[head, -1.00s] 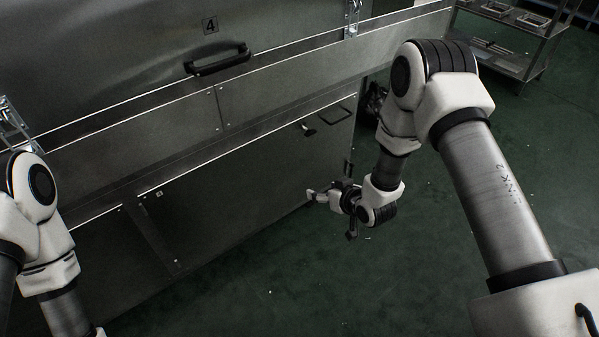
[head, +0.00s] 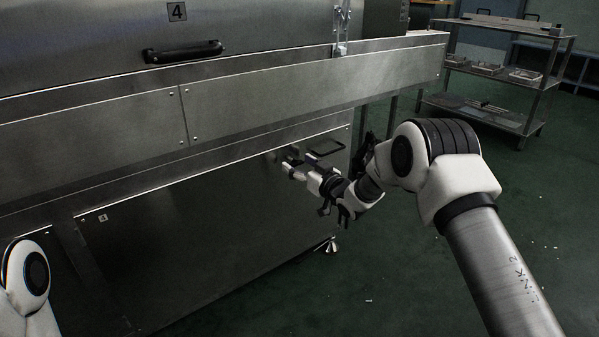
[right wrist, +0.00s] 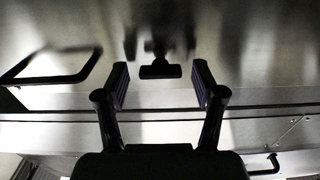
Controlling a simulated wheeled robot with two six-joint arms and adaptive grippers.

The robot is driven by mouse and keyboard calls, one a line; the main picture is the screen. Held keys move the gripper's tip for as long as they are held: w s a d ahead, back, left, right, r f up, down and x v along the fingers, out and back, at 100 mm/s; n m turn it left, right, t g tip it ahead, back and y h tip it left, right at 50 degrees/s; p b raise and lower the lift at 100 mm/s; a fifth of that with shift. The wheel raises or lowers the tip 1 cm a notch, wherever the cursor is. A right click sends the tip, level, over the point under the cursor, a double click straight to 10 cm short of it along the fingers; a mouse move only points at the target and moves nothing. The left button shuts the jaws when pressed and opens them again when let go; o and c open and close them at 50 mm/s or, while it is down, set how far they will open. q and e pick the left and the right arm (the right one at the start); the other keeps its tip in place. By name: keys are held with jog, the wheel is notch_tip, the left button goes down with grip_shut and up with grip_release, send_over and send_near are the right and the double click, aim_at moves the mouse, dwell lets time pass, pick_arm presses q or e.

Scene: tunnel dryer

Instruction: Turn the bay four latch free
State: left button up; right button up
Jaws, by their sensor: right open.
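The bay four latch (right wrist: 160,71) is a small black T-shaped turn handle on the steel lower panel (head: 190,240), which bears a small 4 label (head: 103,218). In the right wrist view its bar lies level, between and just beyond my fingertips, with a gap on both sides. My right gripper (head: 292,168) is open and empty at the panel's upper right. It also shows in the right wrist view (right wrist: 161,85). In the head view the gripper largely hides the latch. My left gripper is out of view; only part of that arm shows at lower left.
A black loop handle (head: 325,147) sits right of the latch; it also shows in the right wrist view (right wrist: 52,79). A steel ledge (head: 300,95) juts out above the panel. A shelf rack (head: 500,75) stands back right.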

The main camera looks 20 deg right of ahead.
jog(key=shift+w, duration=0.1)
jog(key=c, duration=1.1)
jog(key=shift+c, duration=0.2)
jog(key=shift+r+n+p, duration=0.1)
jog(key=shift+n+p, duration=0.2)
jog(key=n+p, duration=0.2)
jog(key=n, duration=0.1)
jog(key=shift+a+r, duration=0.1)
jog(key=n+p, duration=0.2)
jog(key=n, duration=0.2)
jog(key=shift+a+n+p, duration=0.1)
jog(key=shift+n+p, duration=0.2)
jog(key=shift+p, duration=0.05)
jog(key=n, duration=0.1)
jog(key=n+p, duration=0.1)
jog(key=n, duration=0.1)
jog(key=n+p, duration=0.1)
jog(key=n, duration=0.1)
jog(key=shift+f, duration=0.25)
jog(key=n+p, duration=0.1)
jog(key=n, duration=0.3)
jog(key=shift+f+n, duration=0.15)
jog(key=shift+n, duration=0.15)
